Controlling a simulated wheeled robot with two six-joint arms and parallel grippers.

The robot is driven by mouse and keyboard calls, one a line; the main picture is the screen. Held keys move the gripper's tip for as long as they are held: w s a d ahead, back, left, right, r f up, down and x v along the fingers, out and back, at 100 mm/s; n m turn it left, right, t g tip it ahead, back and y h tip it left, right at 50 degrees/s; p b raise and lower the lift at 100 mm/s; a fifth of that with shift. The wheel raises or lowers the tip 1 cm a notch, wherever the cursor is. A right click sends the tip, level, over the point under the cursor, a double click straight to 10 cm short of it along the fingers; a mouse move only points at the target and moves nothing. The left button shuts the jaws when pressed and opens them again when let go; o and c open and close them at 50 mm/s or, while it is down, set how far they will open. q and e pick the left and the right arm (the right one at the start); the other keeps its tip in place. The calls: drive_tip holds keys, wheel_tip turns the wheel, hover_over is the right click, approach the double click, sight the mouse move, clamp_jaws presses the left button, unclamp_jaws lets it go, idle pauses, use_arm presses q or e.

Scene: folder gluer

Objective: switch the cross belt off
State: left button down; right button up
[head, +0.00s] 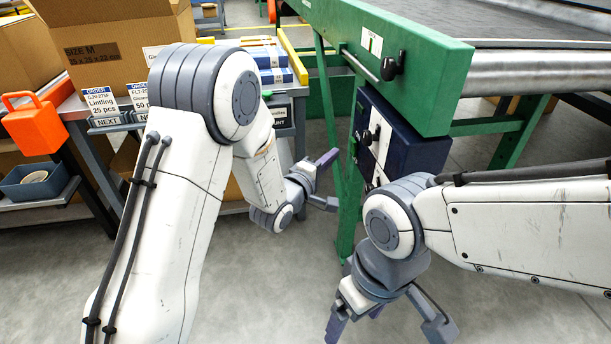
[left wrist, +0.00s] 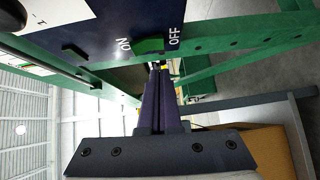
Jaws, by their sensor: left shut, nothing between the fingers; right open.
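A dark blue control box (head: 415,150) hangs under the green machine frame (head: 430,60). In the left wrist view its dark face (left wrist: 110,22) carries the words ON and OFF, with a green switch piece (left wrist: 150,45) between them. I cannot make out that switch in the head view. My left gripper (head: 330,158) is shut and empty, left of the box. In the left wrist view its purple fingers (left wrist: 158,72) lie together, tips close to the green switch; I cannot tell whether they touch it. My right gripper (head: 388,328) is open and empty, low in front of the box.
A white plate with black knobs (head: 376,140) is on the box, and another black knob (head: 392,67) is on the green frame above. A shelf with order labels (head: 105,105) and cartons (head: 115,45) stands at left. An orange container (head: 33,127) hangs there. The grey floor (head: 260,300) is clear.

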use_arm(q)
drive_tip(key=p+v, duration=0.6)
drive_tip(key=v, duration=0.4)
drive_tip(key=shift+a+f, duration=0.5)
drive_tip(key=shift+f, duration=0.1)
drive_tip(key=shift+s, duration=0.2)
